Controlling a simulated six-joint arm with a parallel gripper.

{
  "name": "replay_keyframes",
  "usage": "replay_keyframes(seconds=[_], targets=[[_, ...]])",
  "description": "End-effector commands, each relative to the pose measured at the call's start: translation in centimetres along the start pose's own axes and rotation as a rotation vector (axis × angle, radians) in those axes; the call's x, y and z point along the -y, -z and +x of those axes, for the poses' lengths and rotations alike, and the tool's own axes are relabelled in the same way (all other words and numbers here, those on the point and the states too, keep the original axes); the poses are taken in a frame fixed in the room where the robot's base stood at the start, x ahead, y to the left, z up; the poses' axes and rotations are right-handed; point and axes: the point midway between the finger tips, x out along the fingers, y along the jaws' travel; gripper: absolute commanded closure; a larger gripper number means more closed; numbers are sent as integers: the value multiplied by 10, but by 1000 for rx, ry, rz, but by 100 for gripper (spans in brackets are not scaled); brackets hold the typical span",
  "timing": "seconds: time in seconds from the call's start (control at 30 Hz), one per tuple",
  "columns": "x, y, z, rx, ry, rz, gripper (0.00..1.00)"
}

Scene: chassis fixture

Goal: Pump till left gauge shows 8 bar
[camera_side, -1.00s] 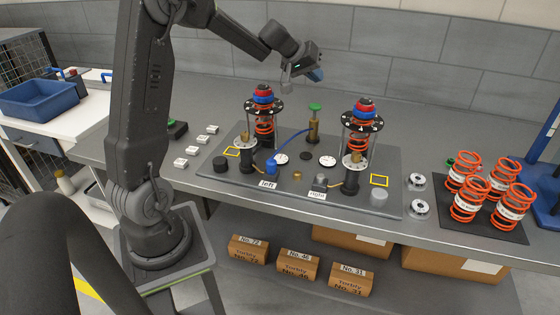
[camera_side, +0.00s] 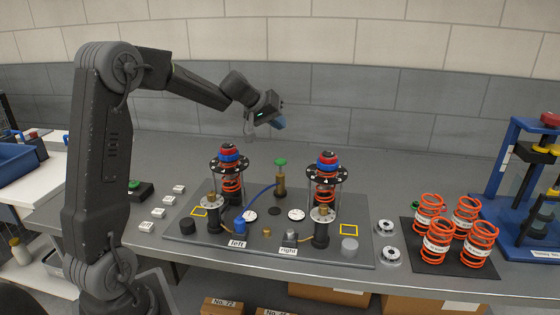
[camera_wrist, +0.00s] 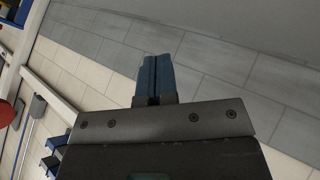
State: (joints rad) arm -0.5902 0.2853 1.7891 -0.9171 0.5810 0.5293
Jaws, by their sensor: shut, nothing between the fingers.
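The right gauge (camera_side: 296,214) is a similar dial. My gripper (camera_side: 279,123) is above the pump, clear of the knob. Its blue fingers are together and empty in the wrist view (camera_wrist: 152,62).
Several orange springs stand on a black mat (camera_side: 446,262) at the right, before a blue press frame (camera_side: 510,185). A black box with a green button (camera_side: 136,188) is at left.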

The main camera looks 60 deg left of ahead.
Motion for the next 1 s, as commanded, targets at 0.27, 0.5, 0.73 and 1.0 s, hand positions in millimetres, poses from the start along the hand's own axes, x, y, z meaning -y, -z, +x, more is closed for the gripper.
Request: replay_keyframes(seconds=[0.27,0.5,0.73,1.0], targets=[[20,-20,27,4,0,-2,100],[33,-34,46,2,1,1,100],[39,-39,53,1,2,0,100],[39,-39,53,0,2,1,100]])
